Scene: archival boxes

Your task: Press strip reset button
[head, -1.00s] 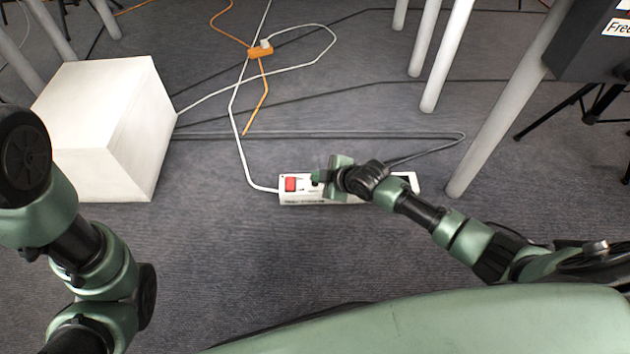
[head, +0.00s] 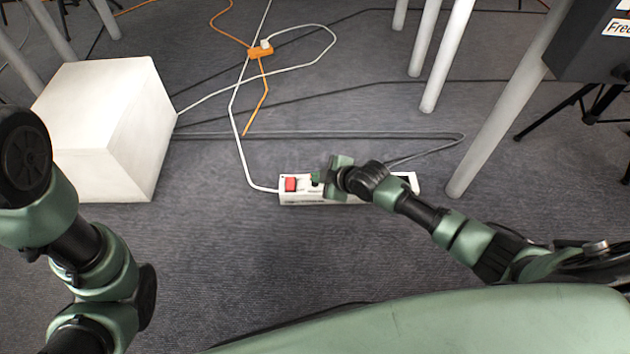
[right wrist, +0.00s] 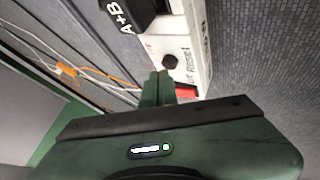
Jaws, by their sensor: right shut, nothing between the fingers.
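A white power strip (head: 300,198) lies on the carpet in the middle of the head view. A red switch (head: 291,184) sits near its left end. The right wrist view shows the strip (right wrist: 180,25), part of the red switch (right wrist: 187,90) and a small dark round button (right wrist: 169,61) with lettering beside it. My right gripper (head: 317,179) is shut and empty over the strip, just right of the red switch. Its fingertips (right wrist: 160,82) appear close to the dark button; contact cannot be told. The button is not clear in the head view. My left gripper is out of view.
A black plug marked A+B (right wrist: 130,15) stands on the strip. A white box (head: 105,125) is at left. An orange connector (head: 260,51) and several cables lie behind. Pale table legs (head: 500,120) rise at right. Carpet in front of the strip is clear.

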